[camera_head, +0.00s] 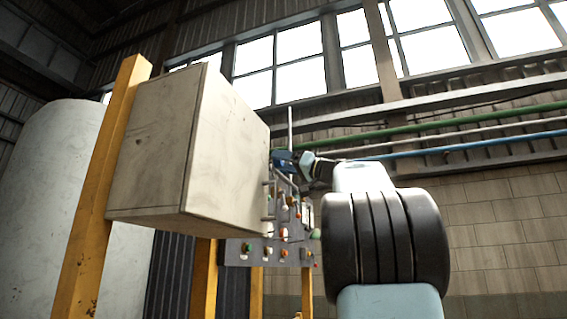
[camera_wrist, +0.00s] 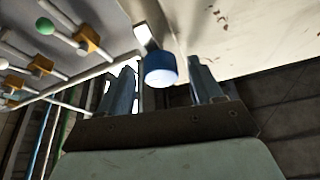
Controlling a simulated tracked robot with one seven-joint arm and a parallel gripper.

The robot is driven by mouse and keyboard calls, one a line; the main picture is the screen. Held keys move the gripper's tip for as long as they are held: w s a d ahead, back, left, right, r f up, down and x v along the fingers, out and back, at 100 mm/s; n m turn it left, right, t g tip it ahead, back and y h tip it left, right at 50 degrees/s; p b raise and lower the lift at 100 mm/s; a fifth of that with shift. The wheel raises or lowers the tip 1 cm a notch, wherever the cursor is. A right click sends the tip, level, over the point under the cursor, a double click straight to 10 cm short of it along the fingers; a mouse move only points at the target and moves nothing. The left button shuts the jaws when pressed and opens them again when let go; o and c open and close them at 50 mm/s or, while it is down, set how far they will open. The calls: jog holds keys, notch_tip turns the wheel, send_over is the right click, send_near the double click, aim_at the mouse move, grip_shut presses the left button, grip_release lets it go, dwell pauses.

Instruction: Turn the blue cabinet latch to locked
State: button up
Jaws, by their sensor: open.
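The cabinet (camera_head: 155,150) is a pale, worn box on yellow posts, left of centre in the head view. In the wrist view, the blue latch (camera_wrist: 160,69) is a short round knob on a pale metal arm at the edge of a pale panel (camera_wrist: 235,28). My gripper (camera_wrist: 160,72) is open, with one finger on each side of the blue knob. A gap shows on both sides, so neither finger appears to touch it. In the head view, my gripper (camera_head: 291,160) is at the cabinet's right edge, and I cannot clearly separate the latch from it there.
A grey control panel (camera_head: 237,252) with coloured knobs and rods is below and right of the cabinet, close to my arm. Several rods also show at the left of the wrist view. A large white tank (camera_head: 50,190) stands at left. Pipes (camera_head: 450,134) run along the wall.

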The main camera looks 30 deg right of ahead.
jog(key=shift+w+r, duration=0.1)
jog(key=shift+w, duration=0.05)
jog(key=shift+a, duration=0.1)
jog(key=c, duration=1.1)
